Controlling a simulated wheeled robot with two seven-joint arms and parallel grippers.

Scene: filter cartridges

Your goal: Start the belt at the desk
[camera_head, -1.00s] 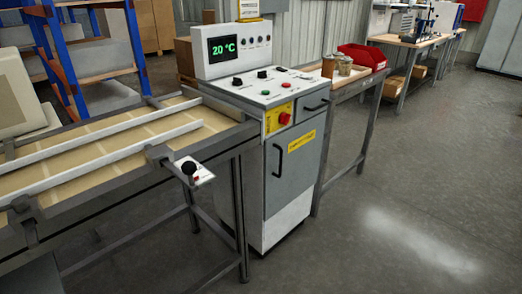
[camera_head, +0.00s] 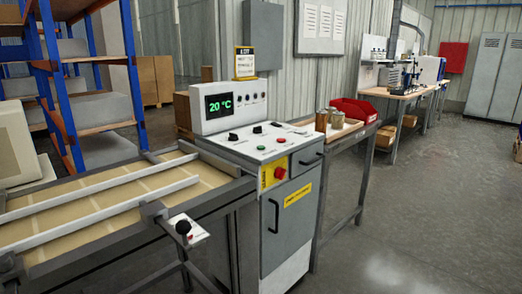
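The control desk (camera_head: 290,240) is a grey and white cabinet in the middle of the view, at the right end of the belt. Its upright panel has a display (camera_head: 219,105) reading 20 °C in green. A larger red button (camera_head: 280,173) sits on a yellow plate on the front. The belt (camera_head: 100,207) is tan with pale cross stripes, under two white rails. A black ball knob (camera_head: 183,227) is on a small white plate at the belt's near edge. Neither gripper is in view.
A side table (camera_head: 340,140) right of the desk holds jars (camera_head: 321,121) and a red bin (camera_head: 355,110). Blue-framed shelving (camera_head: 55,90) stands behind the belt. A workbench (camera_head: 398,91) stands farther back. The floor (camera_head: 440,200) at the right is clear.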

